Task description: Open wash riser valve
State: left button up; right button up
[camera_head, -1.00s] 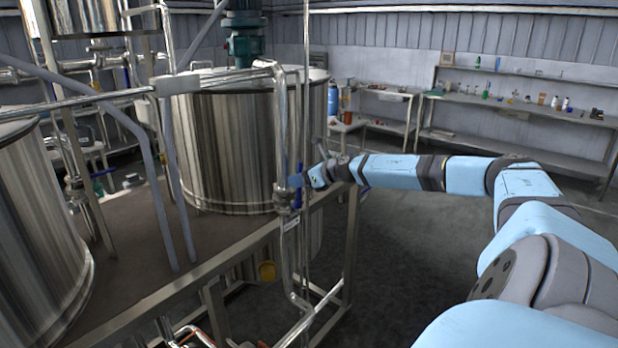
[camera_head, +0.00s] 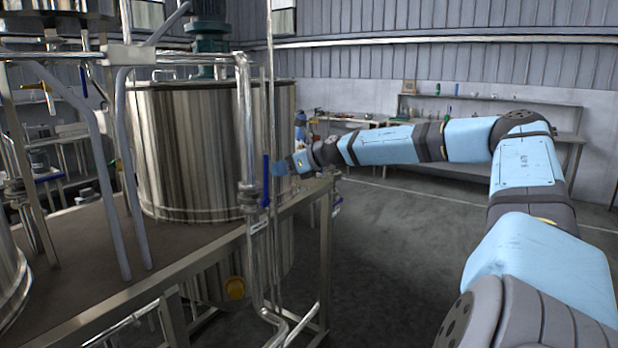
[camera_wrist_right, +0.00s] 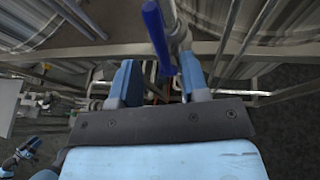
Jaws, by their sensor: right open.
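The riser is a shiny vertical steel pipe (camera_head: 245,125) in front of the tank. Its valve has a long blue lever handle (camera_head: 266,180), upright and roughly in line with the pipe. The handle also shows in the wrist view (camera_wrist_right: 155,32), with its lower end between my finger tips. My right gripper (camera_head: 281,169) is just right of the handle in the head view. In the wrist view its two blue fingers (camera_wrist_right: 158,60) are open, one on each side of the handle. I cannot tell whether either finger touches it.
A large steel tank (camera_head: 190,150) stands close behind the riser on a platform with a metal frame edge (camera_head: 190,268). Grey slanted rails (camera_head: 125,170) stand at left. The floor (camera_head: 400,250) at right is clear.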

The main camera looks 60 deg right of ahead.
pick_arm(q)
jog(key=f+b, duration=0.1)
jog(key=b, duration=0.1)
jog(key=f+b, duration=0.1)
jog(key=b, duration=0.1)
jog(key=f+b, duration=0.1)
jog(key=b, duration=0.1)
jog(key=shift+w+d+f, duration=0.25)
jog(key=shift+w, duration=0.05)
pick_arm(e)
jog(key=v, duration=0.8)
pick_arm(q)
jog(key=shift+d, duration=0.1)
pick_arm(e)
jog(key=shift+s, duration=0.1)
